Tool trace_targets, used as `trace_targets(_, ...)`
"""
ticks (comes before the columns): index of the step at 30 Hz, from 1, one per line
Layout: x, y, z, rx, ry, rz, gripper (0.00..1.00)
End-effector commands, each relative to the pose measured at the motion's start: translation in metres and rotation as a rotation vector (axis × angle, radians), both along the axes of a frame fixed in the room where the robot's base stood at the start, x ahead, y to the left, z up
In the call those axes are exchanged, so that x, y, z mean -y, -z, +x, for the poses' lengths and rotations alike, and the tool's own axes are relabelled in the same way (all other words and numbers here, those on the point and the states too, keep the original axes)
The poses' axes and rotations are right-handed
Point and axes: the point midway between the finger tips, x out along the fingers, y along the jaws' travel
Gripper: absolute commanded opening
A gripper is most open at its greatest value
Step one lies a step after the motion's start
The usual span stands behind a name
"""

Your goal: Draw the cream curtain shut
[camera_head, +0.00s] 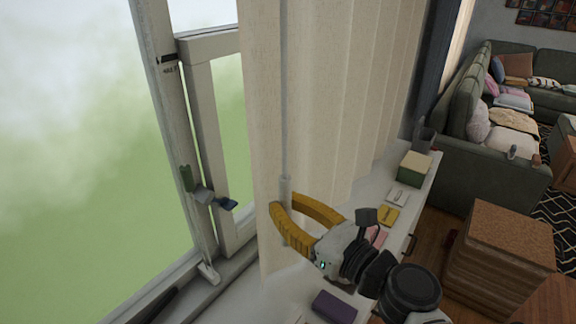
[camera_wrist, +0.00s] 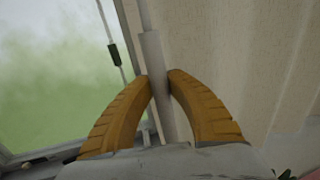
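The cream curtain (camera_head: 345,95) hangs in pleats from the middle to the right of the head view, and its cloth also fills the right of the wrist view (camera_wrist: 240,50). The window glass to its left is uncovered. A thin pale wand (camera_head: 284,110) hangs along the curtain's left edge, with a thicker grip at its lower end. My gripper (camera_head: 284,202) has yellow fingers at that thicker part. In the wrist view, the wand (camera_wrist: 155,55) runs between the fingertips, which close on it from both sides.
The window frame (camera_head: 205,130) with a latch (camera_head: 205,194) stands at left. A white sill or shelf below holds a green box (camera_head: 414,168), small books and a purple item (camera_head: 334,307). A cork-topped stool (camera_head: 505,235) and green sofa (camera_head: 490,150) are at right.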

Motion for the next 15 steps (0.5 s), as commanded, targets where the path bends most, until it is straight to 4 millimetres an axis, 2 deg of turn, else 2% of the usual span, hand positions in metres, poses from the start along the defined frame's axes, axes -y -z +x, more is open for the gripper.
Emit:
trace_targets(1, -0.0016, 0.0007, -0.0024, -0.001, -0.007, -0.001, 0.30)
trace_targets(2, -0.0016, 0.0007, -0.0023, 0.000, -0.007, 0.000, 0.39)
trace_targets(3, -0.0014, 0.0006, -0.0021, 0.000, -0.006, 0.000, 0.43)
trace_targets(11, -0.0005, 0.0004, -0.0015, 0.000, -0.004, 0.000, 0.43)
trace_targets(15, 0.0074, 0.0002, -0.0091, 0.000, -0.002, 0.000, 0.43)
